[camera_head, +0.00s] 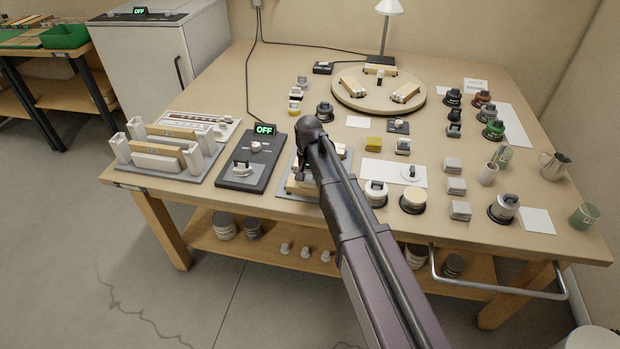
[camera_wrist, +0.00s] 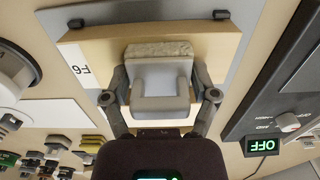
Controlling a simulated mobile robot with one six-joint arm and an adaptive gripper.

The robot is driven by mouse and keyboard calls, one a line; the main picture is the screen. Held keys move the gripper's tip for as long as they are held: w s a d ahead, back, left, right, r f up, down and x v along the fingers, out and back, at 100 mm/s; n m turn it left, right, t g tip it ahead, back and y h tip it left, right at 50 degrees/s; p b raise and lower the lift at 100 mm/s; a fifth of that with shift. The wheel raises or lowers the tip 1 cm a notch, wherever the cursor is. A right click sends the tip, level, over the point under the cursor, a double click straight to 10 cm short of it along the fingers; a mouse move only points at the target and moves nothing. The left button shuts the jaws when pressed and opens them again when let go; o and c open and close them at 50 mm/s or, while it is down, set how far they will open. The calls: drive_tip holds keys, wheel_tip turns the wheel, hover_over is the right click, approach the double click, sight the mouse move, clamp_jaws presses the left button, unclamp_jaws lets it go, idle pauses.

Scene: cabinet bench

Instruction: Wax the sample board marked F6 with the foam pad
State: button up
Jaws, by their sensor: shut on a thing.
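The sample board marked F6 (camera_wrist: 222,52) is a pale wooden board lying on a grey fixture (camera_wrist: 145,13) with dark stops in the wrist view. Its F6 label (camera_wrist: 78,70) is on the left side. My gripper (camera_wrist: 163,97) is shut on a grey block with a raised grip, the foam pad (camera_wrist: 158,72), and a rough beige edge shows at its far side. The pad is over the middle of the board; I cannot tell whether it touches. In the head view my arm hides most of the board (camera_head: 296,186) and the pad.
A dark switch box (camera_head: 247,163) reading OFF stands left of the fixture. A rack of boards (camera_head: 160,152) is further left. A round turntable (camera_head: 378,92) with wooden blocks is at the back. Several tins, blocks and cups, including a green cup (camera_head: 584,215), crowd the right.

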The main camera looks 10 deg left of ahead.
drive_tip(key=shift+a, duration=0.15)
drive_tip(key=shift+w+a, duration=0.15)
drive_tip(key=shift+a, duration=1.55)
drive_tip(key=shift+w+a, duration=0.1)
drive_tip(key=shift+a, duration=1.65)
drive_tip(key=shift+r, duration=0.1)
wheel_tip(320, 180, up, 6)
drive_tip(key=p, duration=0.6)
